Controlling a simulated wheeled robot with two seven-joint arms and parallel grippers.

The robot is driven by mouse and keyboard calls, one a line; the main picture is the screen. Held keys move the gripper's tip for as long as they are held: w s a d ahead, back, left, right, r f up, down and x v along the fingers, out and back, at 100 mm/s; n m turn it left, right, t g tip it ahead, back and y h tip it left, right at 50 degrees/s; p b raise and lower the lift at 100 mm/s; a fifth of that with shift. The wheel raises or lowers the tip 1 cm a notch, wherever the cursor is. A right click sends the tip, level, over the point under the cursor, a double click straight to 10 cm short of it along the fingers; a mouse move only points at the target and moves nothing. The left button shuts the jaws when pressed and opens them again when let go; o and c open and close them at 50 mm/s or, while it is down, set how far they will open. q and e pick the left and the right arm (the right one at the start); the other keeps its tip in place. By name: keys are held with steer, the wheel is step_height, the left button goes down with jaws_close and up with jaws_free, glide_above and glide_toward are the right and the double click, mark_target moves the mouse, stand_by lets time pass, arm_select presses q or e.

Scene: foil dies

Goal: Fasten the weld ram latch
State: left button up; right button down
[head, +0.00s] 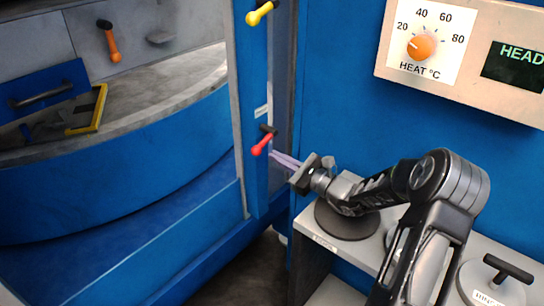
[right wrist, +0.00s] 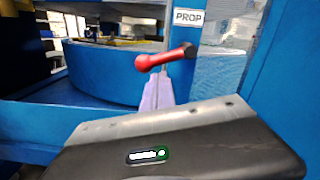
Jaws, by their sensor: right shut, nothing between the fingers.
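A red-handled latch (head: 262,142) is on the blue post, its red end pointing down and left from a dark pivot. It also shows in the right wrist view (right wrist: 160,58), below a label reading PROP. A yellow-handled latch (head: 260,13) sits higher on the same post, and an orange-handled one (head: 112,45) hangs down on the grey panel at left. No readable label shows which is the weld ram latch. My right gripper (head: 284,160) is shut and empty, its pale lilac fingers (right wrist: 157,92) just below and right of the red handle. Contact cannot be told. My left gripper is out of view.
A blue round-fronted machine (head: 110,160) fills the left, with a yellow frame (head: 90,110) on its grey top. A cream panel with an orange heat knob (head: 422,46) is at upper right. Below it, a grey bench holds round lidded items, one with a black-handled lid (head: 490,285).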

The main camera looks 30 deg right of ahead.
steer(key=v, duration=0.5)
steer(key=shift+f+b, duration=0.1)
steer(key=shift+b, duration=0.2)
steer(key=shift+a, duration=0.1)
